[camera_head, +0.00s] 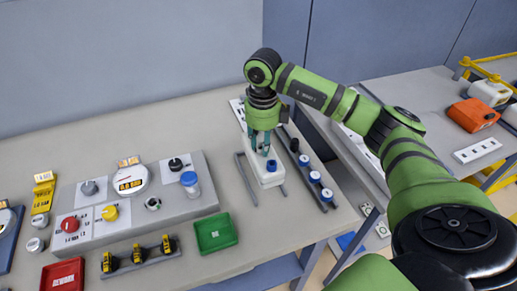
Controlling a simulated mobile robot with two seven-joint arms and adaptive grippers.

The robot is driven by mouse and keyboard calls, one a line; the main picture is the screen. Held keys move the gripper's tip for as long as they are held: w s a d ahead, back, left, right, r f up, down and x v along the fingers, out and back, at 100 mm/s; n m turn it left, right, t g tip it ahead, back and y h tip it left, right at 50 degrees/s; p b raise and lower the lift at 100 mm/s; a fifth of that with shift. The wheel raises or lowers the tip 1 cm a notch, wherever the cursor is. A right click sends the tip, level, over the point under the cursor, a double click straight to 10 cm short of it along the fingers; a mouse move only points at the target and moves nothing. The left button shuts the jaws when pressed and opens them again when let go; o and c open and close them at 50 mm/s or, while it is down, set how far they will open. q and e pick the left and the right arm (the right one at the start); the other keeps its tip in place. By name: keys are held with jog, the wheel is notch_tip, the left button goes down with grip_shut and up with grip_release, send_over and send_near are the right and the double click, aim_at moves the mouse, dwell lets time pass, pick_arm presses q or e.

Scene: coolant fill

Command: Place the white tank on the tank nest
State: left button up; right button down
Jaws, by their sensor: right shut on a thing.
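The white tank (267,176), a white box-shaped container with a blue cap, is upright at the right part of the near table. My right gripper (260,148) points down from above and is shut on the top of the tank, behind the cap. The tank nest (246,180) shows as thin grey rails on the table around the tank. The tank is between these rails; I cannot tell whether it rests on the table or hangs slightly above it. My left gripper is out of view.
A rack with several blue-and-white capped bottles (315,177) stands close to the right of the tank. A green tray (216,232), red tray (63,276) and grey control panel (180,209) lie to the left. A second table (430,95) holds an orange tank (473,114).

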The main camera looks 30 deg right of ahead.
aim_at(259, 154)
jog(key=shift+w+a+f, duration=0.2)
jog(key=shift+a+f, duration=0.2)
jog(key=shift+a, duration=0.05)
notch_tip(259, 154, down, 3)
jog(key=shift+f+p, duration=0.15)
jog(key=shift+p, duration=0.85)
jog(key=shift+d+f, duration=0.1)
jog(key=shift+f, duration=0.1)
jog(key=shift+f, duration=0.1)
jog(key=shift+f+b, duration=0.15)
jog(key=shift+b, duration=0.15)
jog(key=c, duration=1)
grip_release()
jog(key=shift+o, duration=0.2)
jog(key=shift+r, duration=0.2)
